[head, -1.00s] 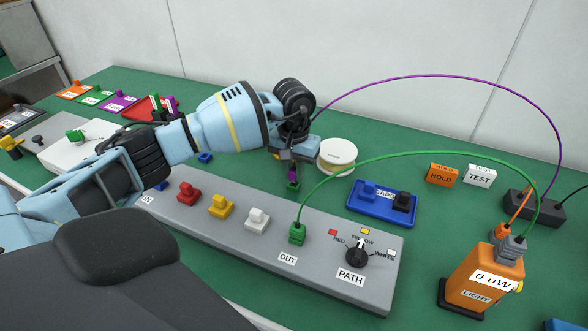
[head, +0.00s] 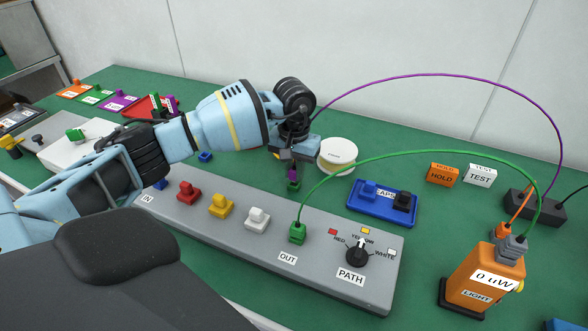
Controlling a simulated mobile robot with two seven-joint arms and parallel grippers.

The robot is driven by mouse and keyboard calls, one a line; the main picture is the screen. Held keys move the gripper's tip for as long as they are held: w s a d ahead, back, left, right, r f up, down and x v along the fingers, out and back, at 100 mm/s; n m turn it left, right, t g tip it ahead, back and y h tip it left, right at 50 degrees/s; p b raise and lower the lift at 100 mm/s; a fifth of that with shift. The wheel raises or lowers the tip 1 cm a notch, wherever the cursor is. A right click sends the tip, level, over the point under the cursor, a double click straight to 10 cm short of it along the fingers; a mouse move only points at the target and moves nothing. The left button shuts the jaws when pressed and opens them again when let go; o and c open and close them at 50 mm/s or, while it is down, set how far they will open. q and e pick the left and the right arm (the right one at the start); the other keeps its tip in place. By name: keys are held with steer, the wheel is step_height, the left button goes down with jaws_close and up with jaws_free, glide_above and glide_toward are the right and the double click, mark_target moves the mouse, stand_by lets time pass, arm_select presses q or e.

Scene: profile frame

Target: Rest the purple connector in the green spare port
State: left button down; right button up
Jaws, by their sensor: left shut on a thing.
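My left gripper (head: 292,160) is shut on the purple connector (head: 293,174), behind the long grey panel. The connector is small and partly covered by the gripper. The green spare port (head: 293,186) is directly below it, on the green table. The connector looks upright and at the port's mouth; I cannot tell how far in it sits. A purple cable (head: 436,75) arches from the gripper over to the right. My right gripper is not in view.
The grey panel (head: 330,285) with red, yellow and white plugs, a green connector (head: 297,233) and a PATH knob (head: 356,256) lies in front. A white spool (head: 337,154) stands close right of the gripper. A blue caps tray (head: 383,213) and an orange light meter (head: 470,277) are further right.

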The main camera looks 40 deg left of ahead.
arm_select(q)
steer(key=shift+f+b, duration=0.4)
steer(key=shift+f, duration=0.4)
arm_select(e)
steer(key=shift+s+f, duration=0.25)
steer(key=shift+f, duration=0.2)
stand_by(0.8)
arm_select(q)
steer(key=c, duration=1.3)
jaws_free()
steer(key=shift+o, duration=0.2)
steer(key=shift+r, duration=0.15)
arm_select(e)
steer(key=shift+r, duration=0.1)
arm_select(q)
steer(key=shift+r+p, duration=1.15)
steer(key=shift+r, duration=1.25)
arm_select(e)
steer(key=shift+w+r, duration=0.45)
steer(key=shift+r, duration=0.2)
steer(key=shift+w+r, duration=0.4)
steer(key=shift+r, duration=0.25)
arm_select(q)
steer(key=shift+c, duration=0.2)
jaws_close()
steer(key=shift+r, duration=0.15)
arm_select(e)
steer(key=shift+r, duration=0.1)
